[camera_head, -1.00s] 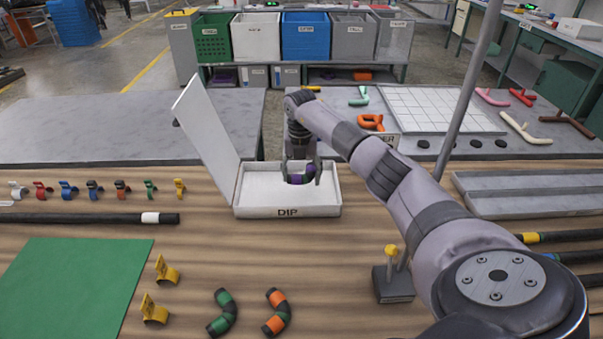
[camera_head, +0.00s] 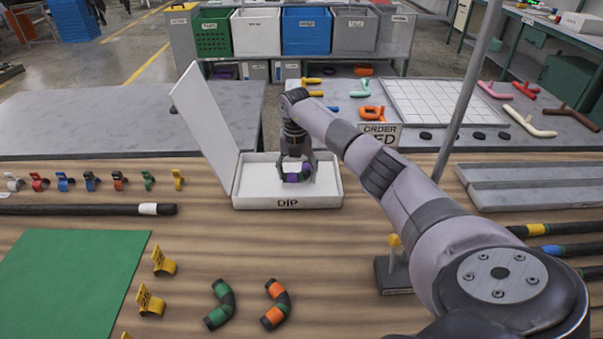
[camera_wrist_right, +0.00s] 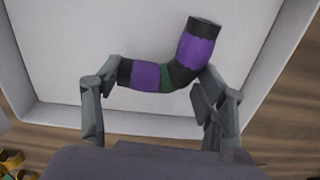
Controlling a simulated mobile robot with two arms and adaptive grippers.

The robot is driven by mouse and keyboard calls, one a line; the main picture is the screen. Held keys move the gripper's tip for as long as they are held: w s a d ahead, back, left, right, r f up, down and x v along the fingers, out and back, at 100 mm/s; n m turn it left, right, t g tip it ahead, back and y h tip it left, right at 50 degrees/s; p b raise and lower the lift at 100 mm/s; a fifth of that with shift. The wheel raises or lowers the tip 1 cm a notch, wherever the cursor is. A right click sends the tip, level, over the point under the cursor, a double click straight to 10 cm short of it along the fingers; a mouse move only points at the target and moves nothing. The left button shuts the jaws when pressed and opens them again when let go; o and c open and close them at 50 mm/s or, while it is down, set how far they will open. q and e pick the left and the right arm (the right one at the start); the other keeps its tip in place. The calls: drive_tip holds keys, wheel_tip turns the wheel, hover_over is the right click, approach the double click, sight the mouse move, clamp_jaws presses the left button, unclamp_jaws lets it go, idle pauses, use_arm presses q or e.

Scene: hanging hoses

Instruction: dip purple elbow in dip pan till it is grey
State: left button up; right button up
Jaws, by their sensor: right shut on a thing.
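The purple elbow (camera_head: 297,177) is a black bent piece with purple bands and a green mark at its middle. My right gripper (camera_head: 297,172) is shut on it, inside the walls of the white dip pan (camera_head: 287,202). In the right wrist view the elbow (camera_wrist_right: 190,62) lies between the two grey fingers (camera_wrist_right: 155,95), over the pan's pale inside. Its bands still look purple, not grey. Whether the elbow touches the pan's floor I cannot tell. The pan's lid (camera_head: 205,120) stands open at the left. My left gripper is not in view.
Two elbows, one with green bands (camera_head: 219,304) and one with orange bands (camera_head: 276,304), lie at the front. A green mat (camera_head: 75,280) lies at left, with yellow clips (camera_head: 150,302) beside it. A pole (camera_head: 467,95) rises at right. Bare wood lies before the pan.

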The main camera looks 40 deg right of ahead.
drive_tip(key=w+a+b, duration=0.1)
drive_tip(key=w+a, duration=0.1)
drive_tip(key=a, duration=0.1)
drive_tip(key=shift+w, duration=0.3)
drive_tip(key=shift+w+a+f+b, duration=0.1)
drive_tip(key=shift+w+a+b, duration=1.05)
drive_tip(key=shift+a, duration=0.35)
drive_tip(key=shift+w+a, duration=0.35)
drive_tip(key=shift+w, duration=0.05)
drive_tip(key=shift+s+d+r, duration=0.1)
drive_tip(key=shift+r, duration=0.1)
drive_tip(key=shift+s+d+r+p, duration=0.1)
drive_tip(key=shift+s+d+p, duration=0.25)
drive_tip(key=shift+d+p, duration=0.25)
drive_tip(key=s+d+p, duration=0.2)
drive_tip(key=p, duration=0.1)
drive_tip(key=shift+s+d, duration=0.25)
drive_tip(key=shift+d, duration=0.05)
drive_tip(key=shift+s+d+p, duration=1.05)
drive_tip(key=shift+s+d, duration=0.55)
drive_tip(key=shift+d, duration=0.3)
drive_tip(key=shift+w+a+f, duration=0.1)
drive_tip(key=shift+f, duration=0.1)
